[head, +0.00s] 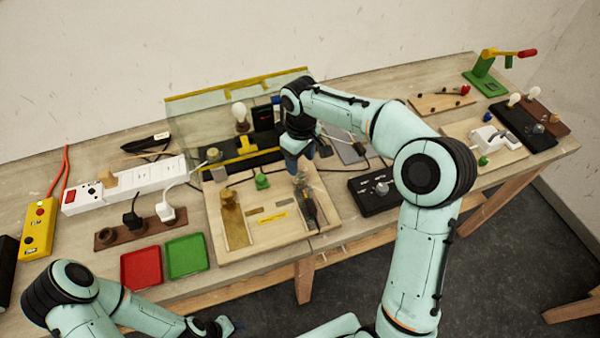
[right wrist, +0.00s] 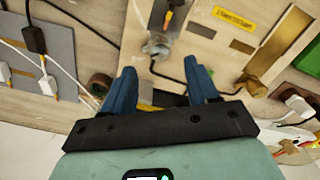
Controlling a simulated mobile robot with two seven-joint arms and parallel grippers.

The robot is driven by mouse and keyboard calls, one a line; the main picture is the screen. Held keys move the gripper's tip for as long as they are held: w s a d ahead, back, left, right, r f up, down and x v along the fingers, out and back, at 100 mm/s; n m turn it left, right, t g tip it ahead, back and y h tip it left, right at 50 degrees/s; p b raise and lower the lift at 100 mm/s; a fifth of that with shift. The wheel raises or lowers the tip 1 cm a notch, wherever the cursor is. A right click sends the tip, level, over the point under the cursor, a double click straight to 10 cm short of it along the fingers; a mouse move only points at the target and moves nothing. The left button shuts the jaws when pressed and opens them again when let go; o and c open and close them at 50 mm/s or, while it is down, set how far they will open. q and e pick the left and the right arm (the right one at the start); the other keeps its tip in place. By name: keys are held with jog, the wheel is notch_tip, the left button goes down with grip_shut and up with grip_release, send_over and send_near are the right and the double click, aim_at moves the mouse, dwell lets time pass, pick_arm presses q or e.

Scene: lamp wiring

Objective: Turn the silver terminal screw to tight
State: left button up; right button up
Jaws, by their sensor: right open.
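The silver terminal screw (right wrist: 155,47) stands on a silver strip of the wooden terminal board (head: 262,240). In the right wrist view it lies just beyond and between my blue fingertips. In the head view it shows as a small grey knob (head: 303,180) just below my right gripper. My right gripper (right wrist: 160,80) is open and empty; in the head view (head: 301,166) it points down over the board's back right part. No contact with the screw is visible. My left gripper (head: 228,326) is low at the bottom edge, off the table; its jaws are unclear.
A brass strip with a post (head: 232,222) is on the board's left. A black cable (right wrist: 172,78) runs beside the screw. A clear screen (head: 205,115) and a bulb (head: 240,112) stand behind. Red (head: 141,268) and green (head: 187,257) trays lie left, a black dimmer box (head: 375,195) right.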

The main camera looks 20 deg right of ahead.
aim_at(300, 175)
notch_tip(300, 175, down, 7)
jog(key=shift+w+r, duration=0.1)
pick_arm(q)
jog(key=shift+s+f, duration=0.3)
jog(key=shift+f, duration=0.05)
pick_arm(e)
jog(key=c, duration=1)
jog(key=shift+c, duration=0.2)
